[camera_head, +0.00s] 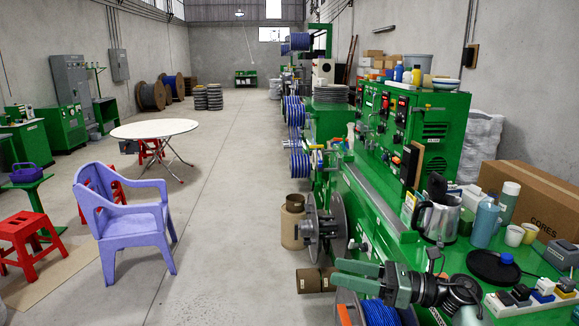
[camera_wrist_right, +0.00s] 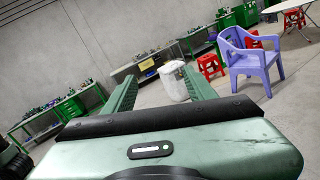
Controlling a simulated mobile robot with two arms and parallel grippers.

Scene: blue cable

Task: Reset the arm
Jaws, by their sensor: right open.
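My right gripper (camera_head: 349,275) shows at the bottom right of the head view, in front of the green machine bench. Its arm comes in from the right and its fingers point left over the floor side. It is open, with nothing between the fingers. The right wrist view shows the two fingers (camera_wrist_right: 160,90) spread apart, with floor and a distant white container between them. My left gripper is in neither view.
The green machine (camera_head: 430,135) stands close at the right, with a kettle (camera_head: 436,221), cups and a black round lid or plate (camera_head: 492,266). Cable reels (camera_head: 335,232) hang along its front. A purple chair (camera_head: 124,222) and white table (camera_head: 155,129) stand left. The central floor is clear.

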